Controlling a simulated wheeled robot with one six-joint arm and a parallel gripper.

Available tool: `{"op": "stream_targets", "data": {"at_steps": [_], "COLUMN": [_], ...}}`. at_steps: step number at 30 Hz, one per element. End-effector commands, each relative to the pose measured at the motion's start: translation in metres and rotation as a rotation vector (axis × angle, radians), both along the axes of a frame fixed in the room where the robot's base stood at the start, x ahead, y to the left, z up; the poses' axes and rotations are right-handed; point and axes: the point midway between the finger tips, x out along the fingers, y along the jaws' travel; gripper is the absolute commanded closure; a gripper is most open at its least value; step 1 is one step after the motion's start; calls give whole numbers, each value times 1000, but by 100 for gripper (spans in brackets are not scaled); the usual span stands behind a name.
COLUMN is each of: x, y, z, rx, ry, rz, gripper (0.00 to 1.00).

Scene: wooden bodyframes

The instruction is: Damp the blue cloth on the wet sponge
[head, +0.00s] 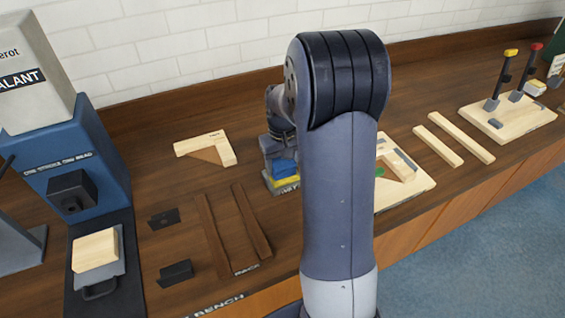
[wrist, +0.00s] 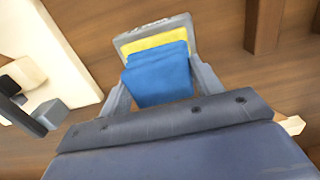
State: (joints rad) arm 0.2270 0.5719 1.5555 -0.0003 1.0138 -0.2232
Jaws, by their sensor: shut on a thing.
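My gripper (wrist: 158,88) is shut on the folded blue cloth (wrist: 158,76), with a grey finger on each side of it in the wrist view. In the head view the blue cloth (head: 284,168) shows below my wrist, left of my arm. The yellow sponge (wrist: 154,42) lies just beyond the cloth, in a grey tray (wrist: 150,26). In the head view the sponge (head: 286,183) shows below the cloth. The cloth overlaps the sponge in both views. I cannot tell whether they touch.
A sealant machine (head: 70,150) stands at the left, with a wooden block (head: 95,250) before it. Two dark rack rails (head: 238,222) lie left of the sponge. A wooden corner piece (head: 205,148) lies behind. A board with a frame (head: 405,172) is right of my arm.

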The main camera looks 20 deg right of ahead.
Motion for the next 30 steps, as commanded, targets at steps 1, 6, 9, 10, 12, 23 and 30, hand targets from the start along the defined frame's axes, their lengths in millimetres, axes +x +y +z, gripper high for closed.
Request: {"op": "stream_targets", "data": {"at_steps": [1,6,9,10,12,23,30], "x": [0,0,0,0,0,0,0], "y": [0,0,0,0,0,0,0], "z": [-1,-3,-5,-5,-6,-9,-9], "rx": [0,0,0,0,0,0,0], "ry": [0,0,0,0,0,0,0], "rz": [0,0,0,0,0,0,0], "gripper": [57,57,57,57,57,57,57]}}
